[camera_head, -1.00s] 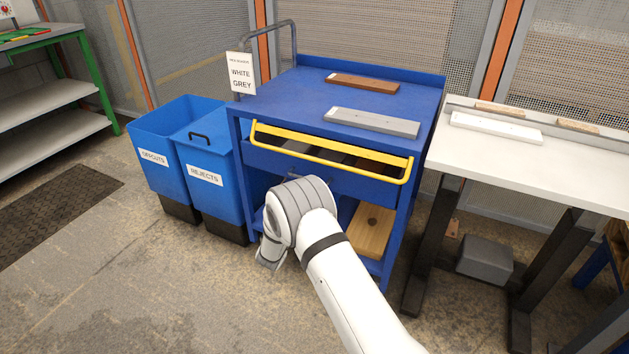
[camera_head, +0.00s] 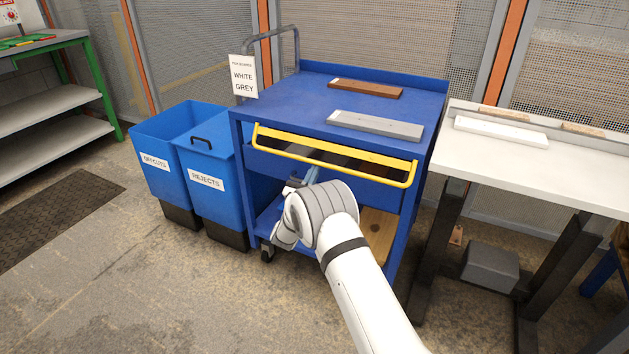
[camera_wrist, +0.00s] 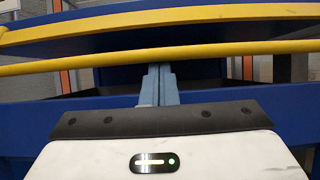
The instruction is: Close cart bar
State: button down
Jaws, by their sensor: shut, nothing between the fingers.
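The blue cart (camera_head: 285,100) stands in the middle of the head view. Its yellow bar (camera_head: 335,158) runs across the cart's front, just below the top, and stands out from the drawer-like opening behind it. In the wrist view the yellow bar (camera_wrist: 160,58) crosses the upper part of the picture as two bands. My gripper (camera_head: 309,174) is in front of the cart, just below the bar, with its fingers pointing at the cart. In the wrist view its fingers (camera_wrist: 158,82) are together and empty, their tips at or just under the lower yellow band. Contact cannot be told.
A brown board (camera_head: 365,88) and a grey board (camera_head: 375,124) lie on the cart top. Blue bins for offcuts (camera_head: 165,165) and rejects (camera_head: 212,185) stand left. A white table (camera_head: 560,165) with a white board (camera_head: 500,131) stands close on the right. Floor at front left is clear.

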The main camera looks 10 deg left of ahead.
jog(key=shift+s+a+r+g+p, duration=0.25)
jog(key=shift+s+g+p, duration=0.1)
jog(key=shift+p, duration=0.25)
jog(key=shift+s, duration=0.1)
